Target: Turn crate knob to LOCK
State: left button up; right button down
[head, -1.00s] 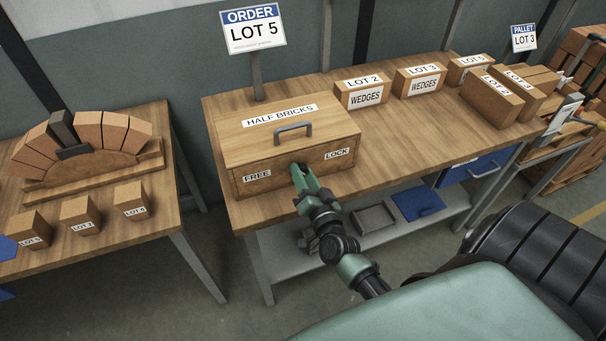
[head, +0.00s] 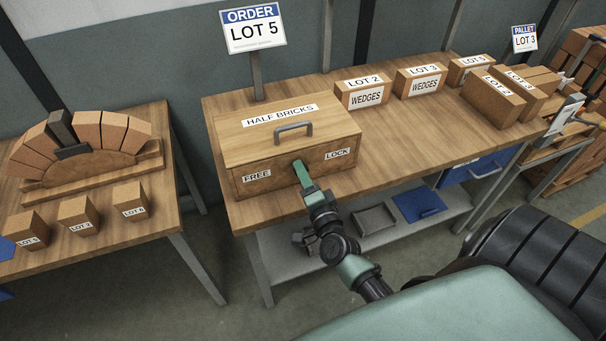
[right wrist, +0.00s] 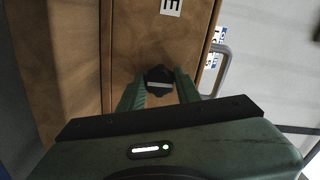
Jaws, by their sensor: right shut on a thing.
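The wooden crate (head: 236,148) labelled HALF BRICKS stands on the bench with its lid down. Its front has a FREE label (head: 257,176) at the left and a LOCK label (head: 337,153) at the right. My right gripper (head: 299,166) is at the crate front between the labels, seen edge-on, and covers the knob in the head view. In the right wrist view the dark round knob (right wrist: 159,75) with a pale stripe sits between both green fingers, which are shut on it. Which label the knob points to is unclear. My left gripper is not in view.
A metal handle (head: 293,129) is on the lid. WEDGES boxes (head: 365,95) and other lot boxes stand to the right on the bench (head: 400,140). A separate table (head: 110,235) at left holds a brick arch (head: 92,147) and small lot blocks.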

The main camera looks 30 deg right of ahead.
dwell(0.3)
jog(key=c, duration=1)
grip_release()
jog(key=b+v, duration=0.1)
jog(key=v, duration=0.7)
jog(key=shift+b, duration=0.4)
